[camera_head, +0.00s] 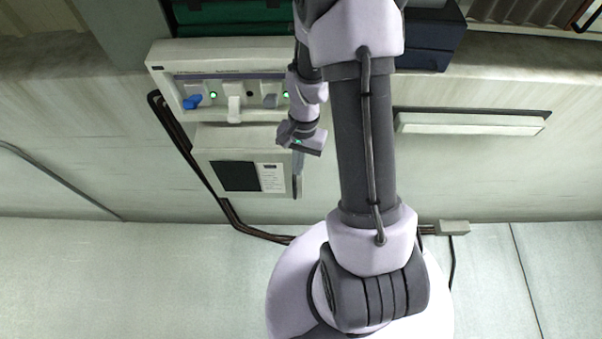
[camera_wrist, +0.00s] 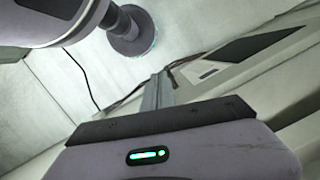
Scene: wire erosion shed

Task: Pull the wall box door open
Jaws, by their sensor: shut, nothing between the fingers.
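The pale wall box (camera_head: 213,180) is on the wall left of my arm, in the head view. Its front has a dark window and a white printed label. The door looks closed, but its right edge is partly hidden by my gripper. My gripper (camera_head: 297,186) is at the right side of the box, its fingers shut and empty, pointing down the picture. I cannot tell whether they touch the door. In the wrist view the shut fingers (camera_wrist: 160,88) stand beside the box (camera_wrist: 208,66), whose dark window shows at upper right. No handle is clearly visible.
A pale control panel (camera_head: 165,62) with a blue knob, other knobs and green lights is directly above the box. Dark cables (camera_head: 185,145) run down its left side. A long pale lamp-like fixture (camera_head: 470,124) is on the wall to the right. Dark bins (camera_head: 430,50) are above.

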